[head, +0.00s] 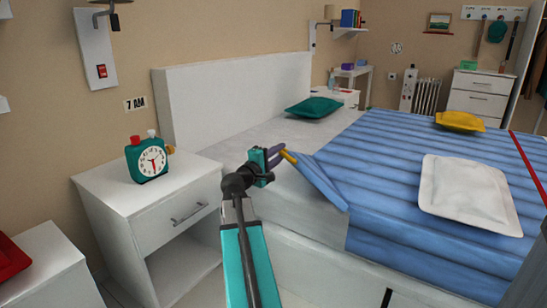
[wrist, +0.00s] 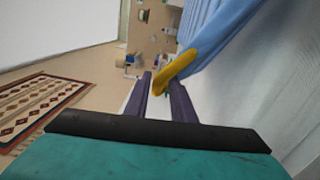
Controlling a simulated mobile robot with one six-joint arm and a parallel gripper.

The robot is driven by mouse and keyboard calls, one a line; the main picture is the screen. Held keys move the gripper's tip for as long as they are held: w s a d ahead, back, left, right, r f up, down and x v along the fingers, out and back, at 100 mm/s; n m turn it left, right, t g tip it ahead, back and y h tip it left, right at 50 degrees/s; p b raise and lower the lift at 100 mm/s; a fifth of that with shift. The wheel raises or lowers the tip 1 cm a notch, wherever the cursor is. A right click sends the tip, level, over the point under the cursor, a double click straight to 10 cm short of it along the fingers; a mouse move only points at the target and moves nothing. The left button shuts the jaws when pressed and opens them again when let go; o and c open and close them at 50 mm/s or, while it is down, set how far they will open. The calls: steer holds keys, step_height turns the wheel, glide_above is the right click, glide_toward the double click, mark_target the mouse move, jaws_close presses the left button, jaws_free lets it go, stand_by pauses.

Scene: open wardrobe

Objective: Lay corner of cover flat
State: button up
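The blue ribbed cover (head: 425,150) lies over the bed. Its near left corner (head: 322,183) is lifted off the bed and tilts up towards my gripper. A yellow tab (head: 288,156) is at the tip of this corner. My gripper (head: 278,154), with purple fingers, is above the near left edge of the bed. In the wrist view, the tab (wrist: 173,72) sits between the fingertips, and the fingers look shut on it. The blue cloth (wrist: 213,32) runs up and right from the tab.
A white nightstand (head: 150,200) with a teal alarm clock (head: 147,160) stands left of my arm. A white pillow-like pad (head: 470,193) and a yellow cushion (head: 460,121) lie on the cover. A green cushion (head: 313,107) lies near the headboard (head: 235,100). Bare mattress (head: 245,138) shows between.

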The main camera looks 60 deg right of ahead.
steer(key=shift+a+r, duration=0.1)
steer(key=a+f, duration=0.1)
steer(key=a, duration=1)
steer(key=shift+w, duration=0.15)
steer(key=shift+a+b, duration=0.4)
steer(key=shift+b, duration=0.8)
steer(key=a+b, duration=0.1)
steer(key=b, duration=0.3)
steer(key=shift+a, duration=0.25)
steer(key=shift+a+r+b, duration=0.1)
steer(key=shift+a+b, duration=0.05)
steer(key=shift+b, duration=0.4)
